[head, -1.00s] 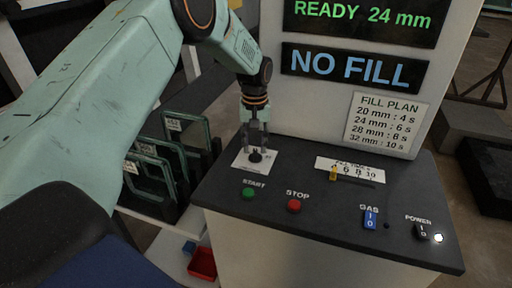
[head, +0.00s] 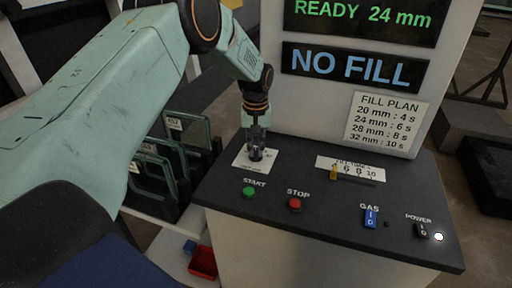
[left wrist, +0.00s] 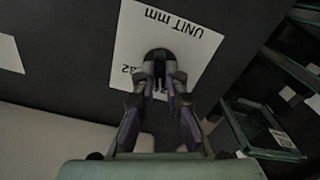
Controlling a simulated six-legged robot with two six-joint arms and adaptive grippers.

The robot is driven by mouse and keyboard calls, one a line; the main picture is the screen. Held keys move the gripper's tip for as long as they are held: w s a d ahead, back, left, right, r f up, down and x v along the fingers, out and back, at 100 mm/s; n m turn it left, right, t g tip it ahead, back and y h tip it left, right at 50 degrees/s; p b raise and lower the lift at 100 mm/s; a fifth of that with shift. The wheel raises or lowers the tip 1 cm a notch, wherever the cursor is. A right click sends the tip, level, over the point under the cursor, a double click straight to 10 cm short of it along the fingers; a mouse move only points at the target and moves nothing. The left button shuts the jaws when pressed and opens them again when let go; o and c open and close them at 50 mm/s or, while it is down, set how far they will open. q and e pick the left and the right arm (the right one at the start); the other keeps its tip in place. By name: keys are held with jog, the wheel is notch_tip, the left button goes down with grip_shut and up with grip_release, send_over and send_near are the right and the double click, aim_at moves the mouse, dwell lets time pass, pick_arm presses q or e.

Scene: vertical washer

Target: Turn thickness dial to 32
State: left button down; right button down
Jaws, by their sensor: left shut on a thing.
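The thickness dial is a small black knob (left wrist: 159,55) on a white scale card (head: 243,162) at the left of the dark console top. My left gripper (head: 256,153) points down over the card and is shut on the knob. The left wrist view shows both fingers (left wrist: 160,80) around the knob. The card reads "UNIT mm" upside down there, with a "32" partly visible at its left; the fingers hide other marks. The upper display (head: 362,15) reads "READY 24 mm". My right gripper is not in view.
The console also holds a green START button (head: 249,192), a red STOP button (head: 295,204), a yellow fill-time slider (head: 334,172), a blue GAS switch (head: 371,217) and a POWER switch (head: 421,231). Framed glass panes (head: 190,140) stand left of the console. A second display (head: 352,68) reads "NO FILL".

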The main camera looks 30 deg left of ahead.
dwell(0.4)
pick_arm(q)
jog(key=m+p, duration=0.1)
jog(key=m, duration=0.2)
jog(key=shift+r, duration=0.1)
jog(key=m, duration=0.3)
jog(key=shift+m, duration=0.3)
jog(key=m, duration=0.4)
jog(key=shift+m+p, duration=0.3)
jog(key=shift+m, duration=2.3)
jog(key=c, duration=1.8)
grip_release()
jog(key=o, duration=0.4)
jog(key=shift+s, duration=0.15)
